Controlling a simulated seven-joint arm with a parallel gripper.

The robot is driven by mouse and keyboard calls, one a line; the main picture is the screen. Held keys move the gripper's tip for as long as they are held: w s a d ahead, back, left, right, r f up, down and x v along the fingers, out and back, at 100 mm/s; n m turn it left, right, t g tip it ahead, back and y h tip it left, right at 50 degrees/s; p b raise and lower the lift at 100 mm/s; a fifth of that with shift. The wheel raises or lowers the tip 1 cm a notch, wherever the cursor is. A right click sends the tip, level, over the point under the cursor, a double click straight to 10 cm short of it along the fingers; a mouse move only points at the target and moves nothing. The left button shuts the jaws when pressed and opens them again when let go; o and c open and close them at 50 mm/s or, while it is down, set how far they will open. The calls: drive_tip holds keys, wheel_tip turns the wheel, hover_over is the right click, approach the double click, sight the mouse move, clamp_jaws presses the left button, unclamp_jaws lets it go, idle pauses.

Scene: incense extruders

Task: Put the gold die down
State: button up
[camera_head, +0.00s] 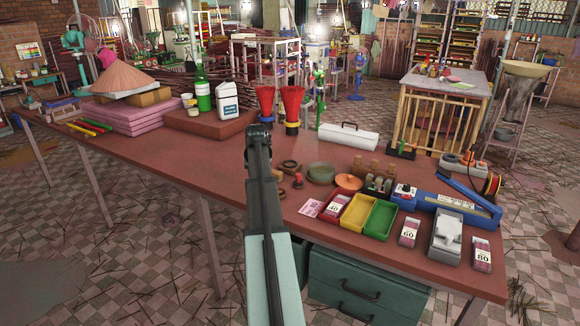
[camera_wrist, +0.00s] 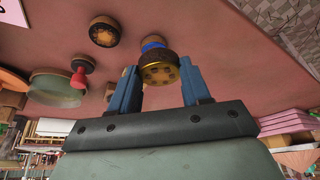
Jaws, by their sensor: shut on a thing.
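The gold die (camera_wrist: 161,73) shows in the wrist view as a gold disc with dark holes in its face and a dark, thicker body. My gripper (camera_wrist: 158,67) is shut on it, with one blue finger on each side. A blue-banded round piece with a tan top (camera_wrist: 153,42) lies just beyond the die; I cannot tell whether they touch. I cannot tell whether the die touches the table.
A dark ring die (camera_wrist: 104,31), a red-knobbed piece (camera_wrist: 80,76) and a green-grey bowl (camera_wrist: 57,88) lie nearby. Yellow (camera_head: 357,215) and green trays sit at front right. The table (camera_head: 190,165) left of my arm is bare.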

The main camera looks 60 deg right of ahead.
drive_tip(key=s+d+r+m, duration=0.1)
drive_tip(key=d+r, duration=0.1)
drive_tip(key=d, duration=0.6)
drive_tip(key=s+d+r+m, duration=0.1)
drive_tip(key=s+d, duration=0.1)
drive_tip(key=d, duration=0.6)
wheel_tip(320, 180, up, 3)
drive_tip(key=m+g, duration=0.1)
drive_tip(key=m, duration=0.1)
hover_over(291, 164)
drive_tip(key=a, duration=0.1)
drive_tip(key=shift+m+g+h, duration=0.4)
drive_tip(key=shift+m, duration=0.1)
drive_tip(key=shift+a+f, duration=0.2)
drive_tip(key=shift+f, duration=4.8)
drive_tip(key=shift+f, duration=0.6)
drive_tip(key=o, duration=1.3)
drive_tip(key=shift+o, duration=0.2)
